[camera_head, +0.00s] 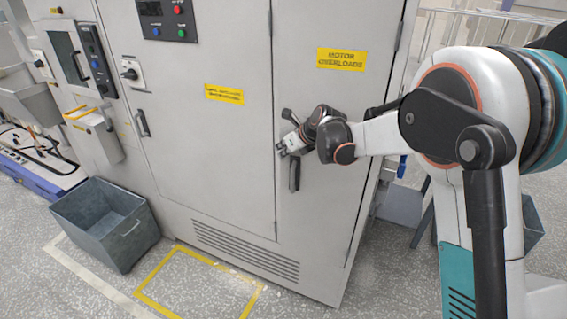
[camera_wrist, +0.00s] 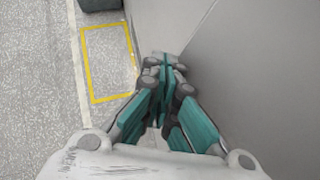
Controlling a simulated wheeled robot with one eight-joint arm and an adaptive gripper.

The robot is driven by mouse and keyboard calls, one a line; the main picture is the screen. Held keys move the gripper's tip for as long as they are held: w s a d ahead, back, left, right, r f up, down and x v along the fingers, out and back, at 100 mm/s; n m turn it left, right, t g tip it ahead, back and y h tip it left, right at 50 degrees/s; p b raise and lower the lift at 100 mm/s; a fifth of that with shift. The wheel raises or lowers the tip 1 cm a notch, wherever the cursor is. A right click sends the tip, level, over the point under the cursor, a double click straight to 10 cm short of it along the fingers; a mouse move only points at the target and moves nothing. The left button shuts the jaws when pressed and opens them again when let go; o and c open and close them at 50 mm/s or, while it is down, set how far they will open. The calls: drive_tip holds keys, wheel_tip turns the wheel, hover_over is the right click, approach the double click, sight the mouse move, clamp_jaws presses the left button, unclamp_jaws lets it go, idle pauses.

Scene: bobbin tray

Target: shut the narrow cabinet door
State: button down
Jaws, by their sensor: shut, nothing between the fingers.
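The narrow cabinet door (camera_head: 325,110) is the grey right-hand panel of the cabinet in the head view, with a yellow "MOTOR OVERLOADS" label (camera_head: 341,59). Its dark vertical handle (camera_head: 294,175) is partly behind my gripper. A thin dark seam separates it from the wide door (camera_head: 215,130); I cannot tell whether it stands slightly ajar. My gripper (camera_head: 281,150) is shut and empty, just above and left of the handle, near the seam. Contact with the door cannot be told. In the wrist view my gripper's fingers (camera_wrist: 166,62) are together, with grey panels ahead and to the right.
A grey bin (camera_head: 105,222) stands on the floor left of the cabinet. A yellow floor outline (camera_head: 200,285) lies in front of it and also shows in the wrist view (camera_wrist: 108,62). A control panel (camera_head: 168,20) is at the top. My arm reaches in from the right.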

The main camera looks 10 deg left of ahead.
drive_tip(key=shift+w+d, duration=0.2)
drive_tip(key=shift+w, duration=2.5)
